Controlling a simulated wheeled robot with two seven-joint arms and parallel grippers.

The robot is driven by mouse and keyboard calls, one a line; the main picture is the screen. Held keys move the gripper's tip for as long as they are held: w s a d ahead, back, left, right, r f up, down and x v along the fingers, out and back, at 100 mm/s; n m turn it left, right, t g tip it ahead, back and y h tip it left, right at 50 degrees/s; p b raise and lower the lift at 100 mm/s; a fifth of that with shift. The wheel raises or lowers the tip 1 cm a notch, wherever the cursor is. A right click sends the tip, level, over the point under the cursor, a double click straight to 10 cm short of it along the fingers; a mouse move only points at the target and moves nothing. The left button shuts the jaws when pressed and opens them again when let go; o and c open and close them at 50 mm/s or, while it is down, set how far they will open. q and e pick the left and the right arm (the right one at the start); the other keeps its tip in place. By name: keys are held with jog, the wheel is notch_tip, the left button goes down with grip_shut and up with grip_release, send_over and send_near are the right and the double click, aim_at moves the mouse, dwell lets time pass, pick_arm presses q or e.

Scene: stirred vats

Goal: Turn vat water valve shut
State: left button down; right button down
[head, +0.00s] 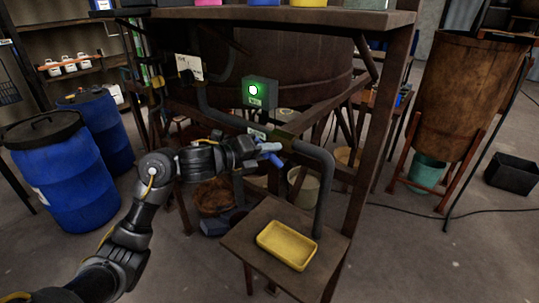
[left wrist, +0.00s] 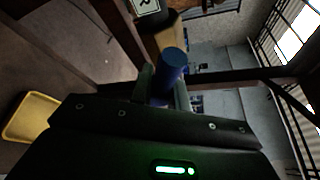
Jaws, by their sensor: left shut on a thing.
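The blue valve handle (head: 271,157) shows at the grey pipe (head: 326,180) below the rusty vat (head: 290,65). My left gripper (head: 262,148) reaches in from the left and is shut on this handle. In the left wrist view the blue handle (left wrist: 173,66) stands between the two fingers (left wrist: 163,88), with its rounded end showing above them. The valve body is mostly hidden behind my gripper. My right gripper is in neither view.
A green-lit control box (head: 259,92) sits above the pipe. A yellow tray (head: 287,246) lies on a small stand under the pipe's outlet. Blue barrels (head: 62,175) stand at the left. A brown frame post (head: 368,140) rises right of the pipe.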

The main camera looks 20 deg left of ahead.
pick_arm(q)
jog(key=m+y+b, duration=0.1)
jog(key=m, duration=0.1)
jog(key=shift+f+m+y, duration=0.1)
jog(key=shift+m+y, duration=0.2)
jog(key=shift+m, duration=0.1)
jog(key=m+y+b, duration=0.1)
jog(key=m, duration=0.1)
jog(key=shift+m+y, duration=0.3)
jog(key=m+y+b, duration=0.1)
jog(key=m, duration=0.1)
jog(key=shift+m+t+y, duration=0.3)
jog(key=shift+m+y, duration=0.7)
jog(key=shift+m, duration=0.2)
jog(key=c, duration=1.3)
grip_release()
jog(key=shift+r, duration=0.2)
